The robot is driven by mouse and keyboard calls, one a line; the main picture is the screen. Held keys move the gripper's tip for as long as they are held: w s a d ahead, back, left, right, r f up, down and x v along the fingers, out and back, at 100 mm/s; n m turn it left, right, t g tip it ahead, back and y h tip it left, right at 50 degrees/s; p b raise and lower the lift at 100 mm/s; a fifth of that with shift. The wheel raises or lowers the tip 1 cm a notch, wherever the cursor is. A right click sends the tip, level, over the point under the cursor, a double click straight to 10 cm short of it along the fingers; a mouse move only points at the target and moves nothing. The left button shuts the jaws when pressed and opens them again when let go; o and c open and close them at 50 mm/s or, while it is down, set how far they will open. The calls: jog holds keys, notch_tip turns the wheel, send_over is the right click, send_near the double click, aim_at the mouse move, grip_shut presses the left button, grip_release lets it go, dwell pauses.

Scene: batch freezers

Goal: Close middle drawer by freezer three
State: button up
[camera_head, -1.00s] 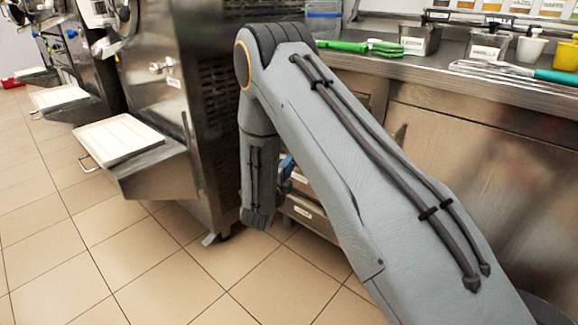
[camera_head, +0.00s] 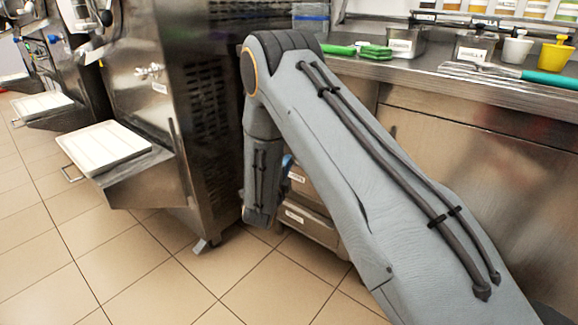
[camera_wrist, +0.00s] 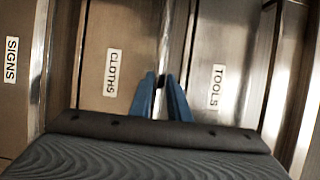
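A drawer stack stands under the counter beside the freezer (camera_head: 150,80). The wrist view shows its fronts turned sideways: a SIGNS drawer (camera_wrist: 14,110), a CLOTHS drawer (camera_wrist: 115,35) in the middle and a TOOLS drawer (camera_wrist: 222,40). My gripper (camera_wrist: 161,78) has two blue fingers with a small gap between the tips. They are at the seam between the CLOTHS and TOOLS fronts; I cannot tell whether they touch. In the head view a lower drawer front (camera_head: 308,222) shows, partly behind my arm. How far the CLOTHS drawer stands out is unclear.
The steel counter (camera_head: 450,80) with a cabinet below runs along the right. Tubs, green utensils (camera_head: 365,50) and a yellow pot (camera_head: 556,52) stand on it. A white freezer tray (camera_head: 106,148) juts out at the left. Tiled floor (camera_head: 130,260) is clear in front.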

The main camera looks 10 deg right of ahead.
jog(key=o, duration=0.4)
jog(key=shift+w+d, duration=0.1)
jog(key=shift+d, duration=0.1)
jog(key=shift+a, duration=0.15)
jog(key=p+v, duration=0.1)
jog(key=v, duration=0.6)
jog(key=shift+s+p, duration=0.35)
jog(key=shift+s, duration=0.05)
jog(key=shift+a, duration=0.1)
